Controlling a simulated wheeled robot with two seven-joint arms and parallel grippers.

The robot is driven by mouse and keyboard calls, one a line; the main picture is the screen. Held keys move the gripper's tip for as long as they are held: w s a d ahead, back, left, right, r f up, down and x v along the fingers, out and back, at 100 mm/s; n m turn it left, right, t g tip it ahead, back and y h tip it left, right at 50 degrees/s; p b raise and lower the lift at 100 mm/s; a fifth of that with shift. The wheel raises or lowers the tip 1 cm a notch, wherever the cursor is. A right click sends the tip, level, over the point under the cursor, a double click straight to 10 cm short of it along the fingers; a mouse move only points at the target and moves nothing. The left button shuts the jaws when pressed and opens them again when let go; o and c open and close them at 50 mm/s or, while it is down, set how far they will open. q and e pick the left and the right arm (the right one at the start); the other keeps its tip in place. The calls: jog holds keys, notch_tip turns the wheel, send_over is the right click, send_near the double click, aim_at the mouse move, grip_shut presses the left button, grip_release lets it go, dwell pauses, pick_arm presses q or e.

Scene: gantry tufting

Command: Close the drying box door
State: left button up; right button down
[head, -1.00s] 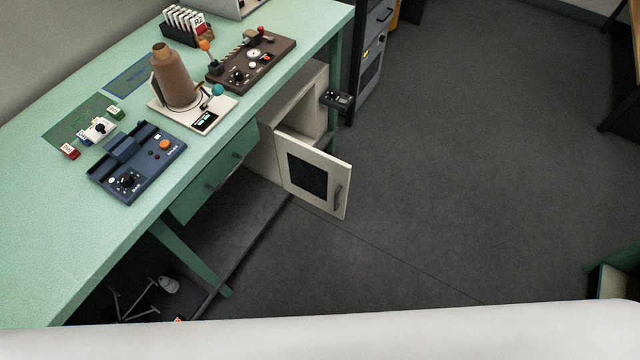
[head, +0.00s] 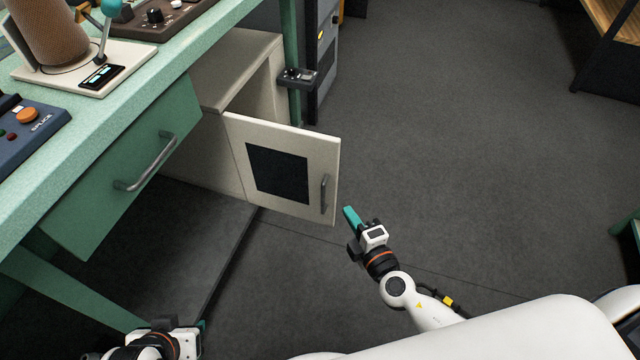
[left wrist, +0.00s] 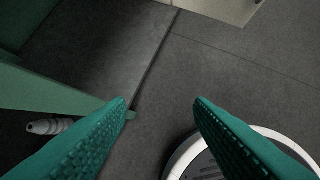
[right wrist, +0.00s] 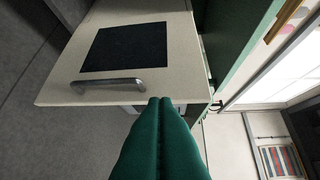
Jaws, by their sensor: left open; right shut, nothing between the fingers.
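The drying box (head: 230,72) is a cream cabinet under the green bench. Its door (head: 232,150) stands swung open toward me, with a dark window (head: 278,175) and a grey bar handle (head: 324,193). The door also shows in the right wrist view (right wrist: 180,60), its handle (right wrist: 108,86) just beyond my fingertips. My right gripper (head: 350,216) is shut and empty, a little right of and below the door's handle edge, apart from it in the head view. My left gripper (left wrist: 163,102) is open and empty, low near the bench leg; its fingers are mostly hidden in the head view.
A green drawer (head: 125,170) with a bar handle is left of the box. A small control box (head: 298,78) sits on the bench leg beside the opening. The green leg brace (head: 70,290) is near my left arm. Open floor (head: 430,150) lies to the right.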

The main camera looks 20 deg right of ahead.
jog(key=a+r+n, duration=0.1)
jog(key=a, duration=0.1)
send_near(322, 157)
jog(key=w+a, duration=0.2)
jog(key=a, duration=0.1)
jog(key=w, duration=0.1)
jog(key=w+d, duration=0.2)
jog(key=shift+f+t+y, duration=0.4)
pick_arm(q)
jog(key=shift+s+a+r+g, duration=0.25)
jog(key=shift+s+a, duration=0.05)
jog(key=shift+s, duration=0.25)
jog(key=shift+s+a+r+g, duration=0.2)
jog(key=shift+s+a+g, duration=0.05)
jog(key=shift+s, duration=0.3)
pick_arm(e)
jog(key=shift+w+d, duration=0.2)
jog(key=shift+w, duration=0.15)
pick_arm(q)
jog(key=shift+w, duration=0.1)
